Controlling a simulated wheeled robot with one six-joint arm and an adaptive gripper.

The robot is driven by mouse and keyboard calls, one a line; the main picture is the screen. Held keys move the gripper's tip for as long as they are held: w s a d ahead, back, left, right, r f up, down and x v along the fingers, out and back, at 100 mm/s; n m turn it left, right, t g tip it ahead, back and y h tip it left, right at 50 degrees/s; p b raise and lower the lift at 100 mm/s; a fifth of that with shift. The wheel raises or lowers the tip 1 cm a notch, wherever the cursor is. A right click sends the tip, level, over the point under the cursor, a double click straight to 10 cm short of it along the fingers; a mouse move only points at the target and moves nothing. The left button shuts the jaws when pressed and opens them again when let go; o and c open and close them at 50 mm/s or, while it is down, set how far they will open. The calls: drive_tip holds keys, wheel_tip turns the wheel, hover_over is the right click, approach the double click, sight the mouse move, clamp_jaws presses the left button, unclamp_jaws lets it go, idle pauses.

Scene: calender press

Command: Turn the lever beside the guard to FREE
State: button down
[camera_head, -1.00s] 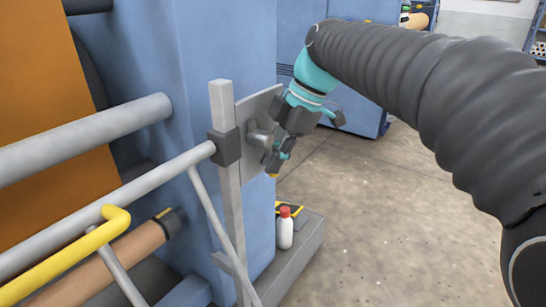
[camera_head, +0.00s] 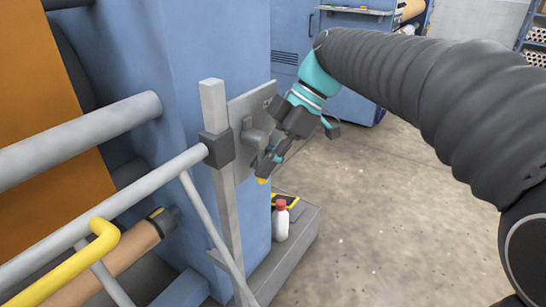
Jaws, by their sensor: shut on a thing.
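The lever (camera_head: 256,138) is a grey piece mounted on a light grey plate (camera_head: 244,108) beside the guard post (camera_head: 214,108). My gripper (camera_head: 263,172) is at the plate's right side, pointing down and left, and is shut on the lever. The fingers and my wrist hide much of the lever, so its exact angle is hard to read. The marking on the plate is too small to read. The guard (camera_head: 130,198) is a frame of grey bars joined to the post by a dark clamp (camera_head: 218,149).
Large rollers (camera_head: 80,140) and a yellow handle (camera_head: 75,255) are at the left. A white bottle with a red cap (camera_head: 281,222) stands on the grey ledge (camera_head: 290,255) below my gripper. A blue cabinet (camera_head: 290,45) is behind. The floor at right is clear.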

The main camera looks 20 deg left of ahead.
drive_tip(key=c, duration=1.5)
unclamp_jaws()
drive_tip(key=shift+s+a, duration=0.1)
drive_tip(key=shift+o, duration=0.2)
drive_tip(key=v, duration=1.2)
